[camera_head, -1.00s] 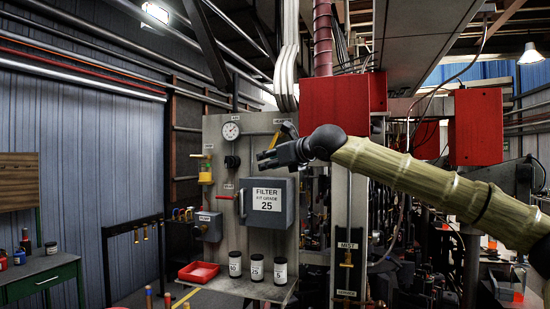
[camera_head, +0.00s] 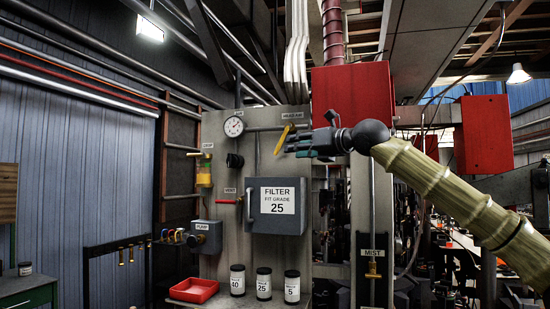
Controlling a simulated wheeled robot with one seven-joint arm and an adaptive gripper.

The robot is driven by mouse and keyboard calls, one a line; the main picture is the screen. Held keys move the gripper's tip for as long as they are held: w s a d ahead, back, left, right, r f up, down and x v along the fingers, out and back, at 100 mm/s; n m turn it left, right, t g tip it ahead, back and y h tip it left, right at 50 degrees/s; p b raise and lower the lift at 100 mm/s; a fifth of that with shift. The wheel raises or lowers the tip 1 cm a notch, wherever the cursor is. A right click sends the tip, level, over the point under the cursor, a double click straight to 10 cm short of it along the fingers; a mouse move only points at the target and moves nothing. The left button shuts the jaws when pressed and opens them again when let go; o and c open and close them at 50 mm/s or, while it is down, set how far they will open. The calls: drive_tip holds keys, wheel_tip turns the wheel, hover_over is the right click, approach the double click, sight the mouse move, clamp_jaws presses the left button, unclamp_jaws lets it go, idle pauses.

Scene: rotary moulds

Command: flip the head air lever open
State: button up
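The head air lever (camera_head: 282,138) is a yellow handle on a grey horizontal pipe. It slants up to the right, just below a small label reading roughly HEADAIR at the panel's upper right. My gripper (camera_head: 290,145), dark grey, reaches in from the right with its fingertips pointing left. In the picture its tips are just right of and below the lever. I cannot tell whether they touch it or how far apart they are in depth. The gap between the fingers is not clear, and nothing is seen held.
The grey panel (camera_head: 214,265) bears a round gauge (camera_head: 234,127), a red vent lever (camera_head: 229,202), a pump box (camera_head: 206,238) and a filter box (camera_head: 278,225). Labelled canisters and a red tray (camera_head: 194,290) stand below. A red box (camera_head: 352,92) is behind my gripper.

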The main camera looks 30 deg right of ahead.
sight(278, 149)
drive_tip(key=shift+r, duration=0.3)
drive_tip(key=shift+w+r+p, duration=0.1)
drive_tip(key=shift+w+p, duration=0.2)
drive_tip(key=shift+p, duration=0.15)
drive_tip(key=w+p, duration=0.1)
drive_tip(key=w, duration=0.2)
drive_tip(key=w+p, duration=0.1)
drive_tip(key=w, duration=0.2)
drive_tip(key=shift+w+a, duration=0.2)
drive_tip(key=shift+w, duration=0.1)
drive_tip(key=shift+w+a+f+p, duration=0.2)
drive_tip(key=shift+w+p, duration=0.1)
drive_tip(key=shift+w, duration=0.25)
drive_tip(key=shift+w+a+f+p, duration=0.1)
drive_tip(key=shift+w+a+p, duration=0.15)
drive_tip(key=shift+w, duration=0.3)
drive_tip(key=shift+d, duration=0.2)
drive_tip(key=shift+a, duration=0.1)
clamp_jaws()
